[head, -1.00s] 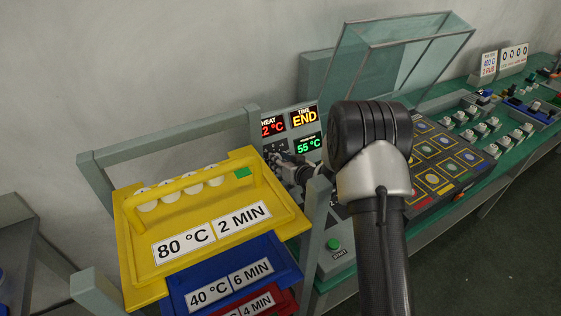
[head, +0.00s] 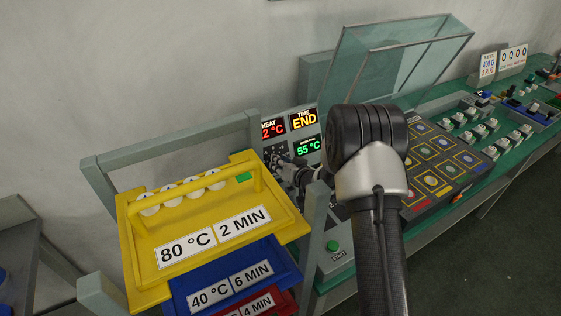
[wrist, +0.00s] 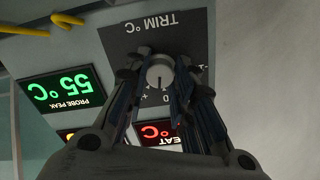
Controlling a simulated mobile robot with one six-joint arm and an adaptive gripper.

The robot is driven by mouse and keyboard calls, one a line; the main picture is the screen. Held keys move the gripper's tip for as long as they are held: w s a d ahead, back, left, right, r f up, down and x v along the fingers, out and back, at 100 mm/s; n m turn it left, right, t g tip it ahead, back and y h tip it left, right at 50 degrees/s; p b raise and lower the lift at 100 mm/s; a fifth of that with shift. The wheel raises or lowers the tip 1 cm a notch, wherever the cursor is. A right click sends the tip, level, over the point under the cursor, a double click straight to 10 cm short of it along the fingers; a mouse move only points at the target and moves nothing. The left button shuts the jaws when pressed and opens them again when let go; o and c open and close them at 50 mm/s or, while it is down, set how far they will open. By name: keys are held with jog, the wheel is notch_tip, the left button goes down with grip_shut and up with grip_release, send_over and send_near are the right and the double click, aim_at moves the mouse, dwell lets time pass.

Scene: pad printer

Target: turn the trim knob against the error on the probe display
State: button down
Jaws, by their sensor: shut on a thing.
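The trim knob (wrist: 159,76) is a light grey dial on a dark plate marked TRIM °C, shown upside down in the wrist view. My gripper (wrist: 160,82) has its two fingers on either side of the knob, shut on it. In the head view my gripper (head: 285,170) is at the panel, partly hidden by my arm. The probe display (head: 308,146) shows green 55 °C. In the wrist view the probe display (wrist: 58,92) reads 55 °C, PROBE PEAK. The red HEAT display (head: 272,129) is partly cut off, ending in 2 °C.
A yellow tray (head: 215,245) labelled 80 °C 2 MIN stands at left, above a blue tray (head: 235,285) labelled 40 °C 6 MIN. The TIME display (head: 304,119) reads END. A green START button (head: 333,246) is below the panel. A clear lid (head: 395,65) stands open behind.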

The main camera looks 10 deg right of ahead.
jog(key=m+p, duration=0.2)
jog(key=m, duration=0.3)
dwell(0.6)
jog(key=c, duration=1.3)
grip_release()
jog(key=v, duration=1.2)
jog(key=shift+r, duration=0.1)
